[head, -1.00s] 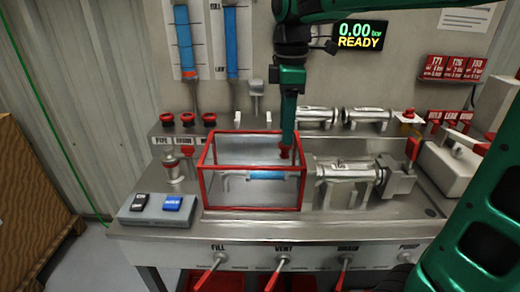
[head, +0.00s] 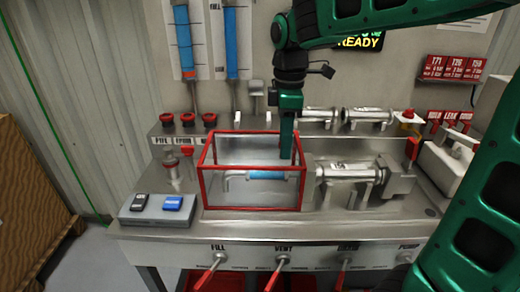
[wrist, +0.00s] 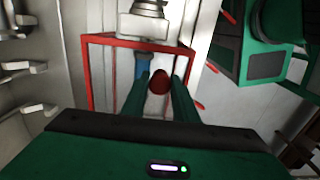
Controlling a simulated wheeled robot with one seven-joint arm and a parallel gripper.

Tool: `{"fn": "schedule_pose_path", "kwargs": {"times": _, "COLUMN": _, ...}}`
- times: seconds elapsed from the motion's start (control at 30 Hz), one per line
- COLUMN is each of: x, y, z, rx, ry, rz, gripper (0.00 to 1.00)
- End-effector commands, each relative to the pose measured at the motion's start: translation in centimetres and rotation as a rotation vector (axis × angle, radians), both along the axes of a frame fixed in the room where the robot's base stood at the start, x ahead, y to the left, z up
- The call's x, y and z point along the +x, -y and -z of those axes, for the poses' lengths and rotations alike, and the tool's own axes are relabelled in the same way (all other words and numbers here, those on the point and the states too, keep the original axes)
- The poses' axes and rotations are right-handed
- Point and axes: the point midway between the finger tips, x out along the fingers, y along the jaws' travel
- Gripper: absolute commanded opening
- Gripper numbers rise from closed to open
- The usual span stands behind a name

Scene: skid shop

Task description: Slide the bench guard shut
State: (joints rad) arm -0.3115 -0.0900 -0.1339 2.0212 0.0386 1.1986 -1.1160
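The bench guard (head: 252,208) is a clear box with a red frame on the left part of the steel bench. A silver tube with a blue sleeve (head: 267,175) shows through it. In the wrist view the red frame (wrist: 86,75) is below my gripper. My gripper (head: 286,155) points down at the guard's right rear side. In the wrist view its two green fingers (wrist: 161,86) stand apart, on either side of a round red knob (wrist: 160,80). I cannot tell whether they touch it. The fingers hide the knob in the head view.
A silver cylinder fixture (head: 345,172) stands on the bench right of the guard. A grey box with black and blue items (head: 157,208) is at the left front. Red buttons (head: 187,120) are behind, and red-handled levers (head: 283,262) line the front. Bare bench lies before the fixture.

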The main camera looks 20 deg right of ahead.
Motion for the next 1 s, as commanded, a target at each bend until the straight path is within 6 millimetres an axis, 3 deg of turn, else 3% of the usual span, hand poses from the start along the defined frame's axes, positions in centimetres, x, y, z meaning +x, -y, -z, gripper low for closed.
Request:
{"fn": "schedule_pose_path", "kwargs": {"times": 0.27, "x": 0.0, "y": 0.3, "z": -0.1, "rx": 0.000, "ry": 0.003, "rz": 0.003, "gripper": 0.14}}
{"fn": "schedule_pose_path", "kwargs": {"times": 0.8, "x": -0.8, "y": 3.2, "z": -0.1, "rx": 0.000, "ry": 0.006, "rz": 0.005, "gripper": 0.14}}
{"fn": "schedule_pose_path", "kwargs": {"times": 1.0, "x": -0.9, "y": 3.4, "z": -0.1, "rx": 0.000, "ry": 0.006, "rz": 0.003, "gripper": 0.14}}
